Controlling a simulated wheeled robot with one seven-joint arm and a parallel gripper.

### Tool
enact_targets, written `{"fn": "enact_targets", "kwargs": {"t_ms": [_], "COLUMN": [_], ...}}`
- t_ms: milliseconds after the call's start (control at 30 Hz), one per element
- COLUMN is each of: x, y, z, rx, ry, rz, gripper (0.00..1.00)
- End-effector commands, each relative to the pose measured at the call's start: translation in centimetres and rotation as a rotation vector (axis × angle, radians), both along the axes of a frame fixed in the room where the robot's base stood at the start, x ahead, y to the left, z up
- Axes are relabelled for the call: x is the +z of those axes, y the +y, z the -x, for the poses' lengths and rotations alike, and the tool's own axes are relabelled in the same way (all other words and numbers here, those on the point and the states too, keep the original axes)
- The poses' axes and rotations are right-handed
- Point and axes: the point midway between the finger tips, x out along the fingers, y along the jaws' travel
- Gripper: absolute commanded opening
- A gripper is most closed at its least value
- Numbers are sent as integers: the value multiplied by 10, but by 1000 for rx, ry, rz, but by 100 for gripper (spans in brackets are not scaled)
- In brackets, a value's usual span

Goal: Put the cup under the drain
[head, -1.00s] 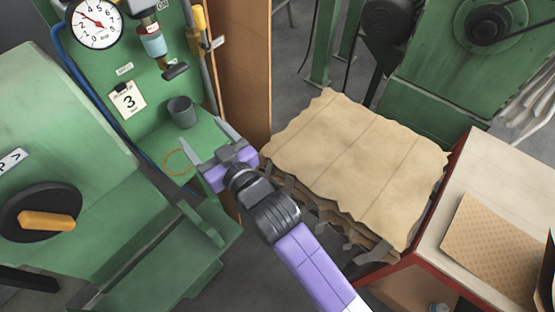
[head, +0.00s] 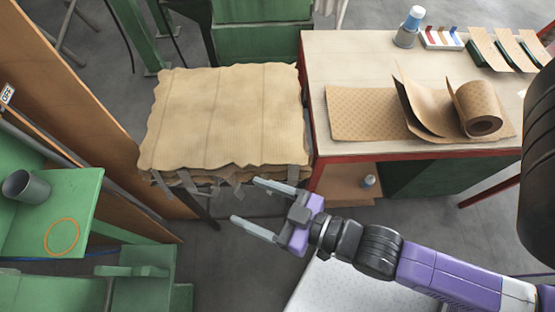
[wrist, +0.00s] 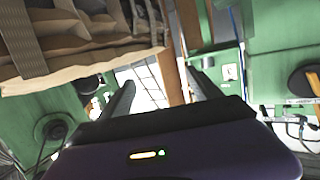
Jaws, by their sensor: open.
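A dark grey cup (head: 27,187) stands on a green shelf (head: 85,190) at the left edge of the head view. An orange ring (head: 62,237) lies flat on the same shelf, to the right of and nearer than the cup; the cup is outside it. The drain is out of the head view now. My gripper (head: 248,201) is open and empty, well to the right of the shelf, with its fingers pointing left. In the wrist view my gripper (wrist: 160,84) also shows open with nothing between its fingers; I cannot make out the cup there.
A stack of brown sheets (head: 225,115) lies just beyond my gripper. A red-edged workbench (head: 360,60) with brown paper and a roll (head: 480,108) stands at the right. A brown panel (head: 100,130) rises beside the shelf. Floor is open between the shelf and my gripper.

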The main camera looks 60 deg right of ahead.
Motion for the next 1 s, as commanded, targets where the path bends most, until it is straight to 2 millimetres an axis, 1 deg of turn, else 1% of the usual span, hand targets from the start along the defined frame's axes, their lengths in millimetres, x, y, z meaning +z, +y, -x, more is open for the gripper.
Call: {"fn": "enact_targets", "kwargs": {"t_ms": [33, 100, 200, 333, 400, 500, 1000], "x": [5, 15, 30, 45, 51, 54, 55], "y": [-9, -20, -32, -41, -43, -45, -45], "z": [22, 46, 73, 95, 101, 105, 105], "rx": [-18, -39, -63, -81, -87, -91, -90], "ry": [18, 32, 49, 62, 64, 68, 67], "rz": [7, 19, 32, 47, 51, 54, 54], "gripper": [73, 73, 73, 73, 73, 73, 73]}}
